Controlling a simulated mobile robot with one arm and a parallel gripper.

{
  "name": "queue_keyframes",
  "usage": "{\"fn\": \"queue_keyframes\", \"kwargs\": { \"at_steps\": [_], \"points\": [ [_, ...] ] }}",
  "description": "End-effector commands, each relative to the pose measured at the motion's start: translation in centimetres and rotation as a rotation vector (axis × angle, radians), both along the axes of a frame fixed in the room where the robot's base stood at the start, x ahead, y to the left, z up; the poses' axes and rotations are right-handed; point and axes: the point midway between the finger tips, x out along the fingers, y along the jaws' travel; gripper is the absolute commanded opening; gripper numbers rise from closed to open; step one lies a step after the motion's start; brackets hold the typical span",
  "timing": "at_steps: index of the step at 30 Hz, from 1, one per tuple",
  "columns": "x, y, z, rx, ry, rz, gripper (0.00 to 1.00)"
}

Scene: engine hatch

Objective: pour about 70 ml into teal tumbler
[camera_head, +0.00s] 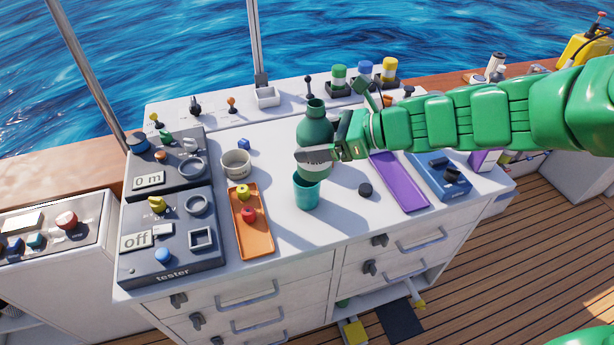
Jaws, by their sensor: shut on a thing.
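The teal tumbler (307,194) stands upright near the middle of the white counter. A dark green bottle (314,131) with a pale lower part is just behind and above the tumbler. The bottle looks upright, its neck at the top. My gripper (332,150) comes in from the right and is shut on the bottle. The bottle's base is partly hidden behind the tumbler's rim, so I cannot tell whether it touches the counter. The liquid inside either one is not visible.
An orange tray (254,239) holds a yellow and a red piece, left of the tumbler. A black puck (365,190) and purple tray (399,183) lie right. The tester (171,262) fills the left end.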

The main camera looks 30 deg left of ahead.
Motion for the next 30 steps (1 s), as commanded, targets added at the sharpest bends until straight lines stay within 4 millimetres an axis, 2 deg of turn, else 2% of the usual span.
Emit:
{"fn": "queue_keyframes", "kwargs": {
  "at_steps": [3, 14, 23, 30],
  "points": [
    [-1.6, -0.4, 0.2, 0.004, -0.004, 0.009, 0.35],
    [-4.9, -1.1, 0.4, 0.012, -0.019, 0.033, 0.35],
    [-5.0, -1.1, -2.3, 0.01, -0.019, 0.032, 0.35],
    [-4.9, -1.1, -5.3, 0.011, -0.016, 0.032, 0.35]
  ]
}}
